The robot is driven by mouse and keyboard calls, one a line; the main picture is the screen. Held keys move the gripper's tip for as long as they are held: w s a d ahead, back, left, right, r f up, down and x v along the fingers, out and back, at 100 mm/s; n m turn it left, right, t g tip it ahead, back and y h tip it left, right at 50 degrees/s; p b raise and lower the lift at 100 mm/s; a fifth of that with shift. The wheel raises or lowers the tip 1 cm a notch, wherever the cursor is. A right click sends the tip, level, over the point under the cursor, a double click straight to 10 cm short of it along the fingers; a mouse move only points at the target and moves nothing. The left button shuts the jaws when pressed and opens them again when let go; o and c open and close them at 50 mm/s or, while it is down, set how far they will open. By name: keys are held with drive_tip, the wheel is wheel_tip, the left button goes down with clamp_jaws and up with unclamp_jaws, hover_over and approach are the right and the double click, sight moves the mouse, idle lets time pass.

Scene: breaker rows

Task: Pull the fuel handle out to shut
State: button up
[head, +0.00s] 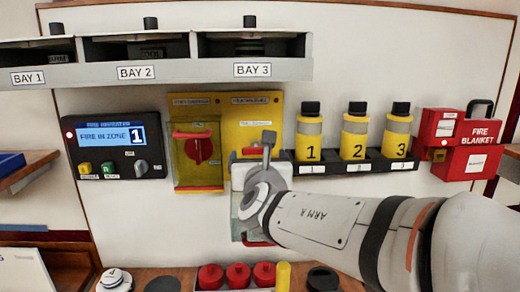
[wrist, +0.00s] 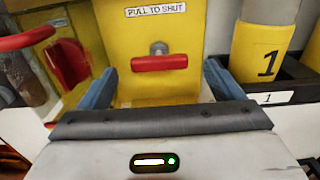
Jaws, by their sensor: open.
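The fuel handle is a red horizontal bar (wrist: 160,63) on a short metal stem, set in a yellow panel (head: 257,112) under a label reading "PULL TO SHUT" in the wrist view. My gripper (wrist: 160,82) is open in front of the panel, with one blue-grey finger to the left of the bar and one to the right. The bar lies between the fingers, with a gap on each side, and nothing is held.
Left of the yellow panel is a covered box with a red rotary switch (head: 198,150) and red bar. Yellow bottles (head: 309,133) stand in a black rack to the right. Bay shelves (head: 160,72) overhang above. Red-capped items (head: 238,275) stand on the counter below.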

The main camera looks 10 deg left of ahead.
sight(257, 152)
drive_tip(key=x, duration=0.5)
drive_tip(key=shift+p, duration=0.3)
drive_tip(key=c, duration=1.4)
drive_tip(key=b+v, duration=0.1)
drive_tip(key=v, duration=0.3)
drive_tip(key=shift+s+a+f, duration=0.1)
drive_tip(key=shift+s, duration=0.05)
